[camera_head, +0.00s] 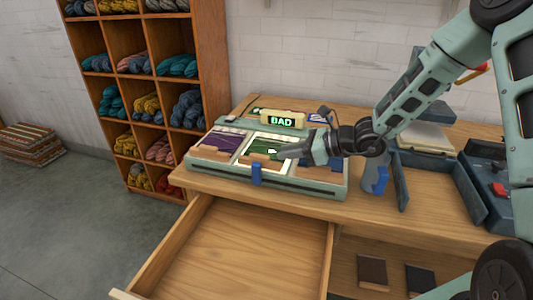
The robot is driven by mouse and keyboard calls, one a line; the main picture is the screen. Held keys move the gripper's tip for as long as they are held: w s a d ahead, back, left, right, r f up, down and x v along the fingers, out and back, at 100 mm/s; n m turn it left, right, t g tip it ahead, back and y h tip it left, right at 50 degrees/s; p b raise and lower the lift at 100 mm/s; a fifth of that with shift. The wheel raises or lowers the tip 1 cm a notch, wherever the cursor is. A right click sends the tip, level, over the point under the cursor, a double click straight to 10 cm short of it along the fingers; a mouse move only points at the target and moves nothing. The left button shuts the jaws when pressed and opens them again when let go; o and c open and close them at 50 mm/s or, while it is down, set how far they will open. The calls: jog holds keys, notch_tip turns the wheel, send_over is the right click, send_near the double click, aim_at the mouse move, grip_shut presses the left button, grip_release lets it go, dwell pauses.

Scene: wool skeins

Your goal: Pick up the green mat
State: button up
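The green mat (262,141) lies in the middle bay of a pale green tray-like device (318,190) on the wooden table. A light border surrounds it, and a brown wooden piece (258,161) lies at its front edge. My gripper (277,154) reaches in from the right, with its tips over or at the front right part of the green mat. Whether the fingers touch the mat or are parted is too small to tell. My gripper and wrist hide part of the right bay.
A purple mat (222,139) lies in the left bay. A lit display (283,121), seemingly reading "BAD", stands behind the bays. A blue clip-like part (256,174) sits at the device's front. An open, empty drawer (237,250) juts out below. Dark blue bins (470,189) stand right.

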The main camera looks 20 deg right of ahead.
aim_at(261, 156)
jog(key=shift+p+x, duration=0.4)
jog(key=shift+x, duration=3)
grip_shut()
